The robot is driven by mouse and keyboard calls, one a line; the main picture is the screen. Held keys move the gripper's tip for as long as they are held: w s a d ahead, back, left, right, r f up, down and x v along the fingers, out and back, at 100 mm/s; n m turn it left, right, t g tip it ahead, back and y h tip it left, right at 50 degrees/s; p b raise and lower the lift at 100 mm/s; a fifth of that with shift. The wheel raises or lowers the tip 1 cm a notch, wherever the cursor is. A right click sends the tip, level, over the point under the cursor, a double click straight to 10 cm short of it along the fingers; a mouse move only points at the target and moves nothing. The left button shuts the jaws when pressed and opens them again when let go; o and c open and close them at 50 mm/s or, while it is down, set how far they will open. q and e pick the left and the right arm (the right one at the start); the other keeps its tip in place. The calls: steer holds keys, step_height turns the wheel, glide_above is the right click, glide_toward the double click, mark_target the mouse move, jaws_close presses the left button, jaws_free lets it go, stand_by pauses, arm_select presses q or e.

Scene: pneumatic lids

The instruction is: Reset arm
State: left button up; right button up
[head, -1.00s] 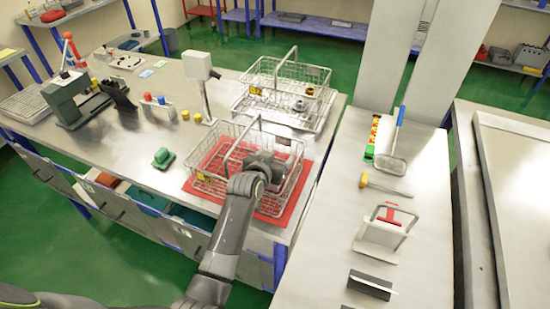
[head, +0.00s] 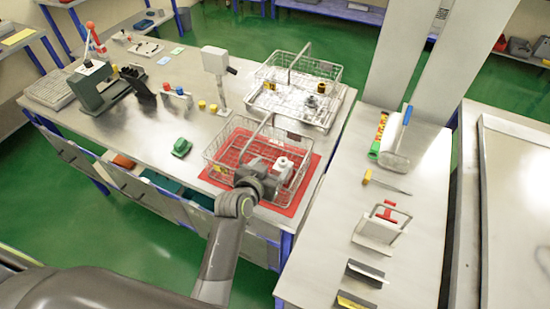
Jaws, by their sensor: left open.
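My left gripper (head: 279,171) is at the wire basket on the red mat, at its front right part. It is open. A small white-topped part (head: 283,163) shows right by the fingers; I cannot tell whether they touch it. The near wire basket (head: 226,141) stands on the red mat (head: 312,176). My left arm reaches in from the bottom of the picture over the table's front edge. My right gripper is not in view.
A second wire basket (head: 335,71) with small fittings stands behind. A green block (head: 181,147), a grey press (head: 97,88) and a post with a box (head: 215,59) stand on the table (head: 140,131). A side bench (head: 330,241) at right holds hand tools.

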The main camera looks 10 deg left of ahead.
arm_select(q)
steer(key=shift+s+r, duration=0.1)
steer(key=shift+s, duration=0.05)
stand_by(0.4)
steer(key=s+a+f+n+g+y, duration=0.1)
steer(key=s+a+g, duration=0.2)
steer(key=s+a, duration=0.5)
steer(key=s+a+n+g+y, duration=0.1)
steer(key=s+a+g+y, duration=0.2)
steer(key=s, duration=1)
steer(key=s+a+f+n+g, duration=0.1)
steer(key=s+a+g, duration=0.4)
steer(key=s, duration=0.5)
steer(key=s+d+f+b+x, duration=0.1)
steer(key=s+b+x, duration=0.25)
steer(key=x, duration=1.15)
steer(key=s+d+f+b+x, duration=0.1)
steer(key=s+b+x, duration=0.25)
steer(key=x, duration=1.25)
steer(key=s+f+b, duration=0.3)
steer(key=s+f, duration=0.4)
steer(key=f, duration=0.4)
steer(key=s+d+f+g+b, duration=0.1)
steer(key=s+f+b, duration=0.3)
steer(key=s+f, duration=0.3)
step_height(320, 180, down, 5)
steer(key=shift+r, duration=0.1)
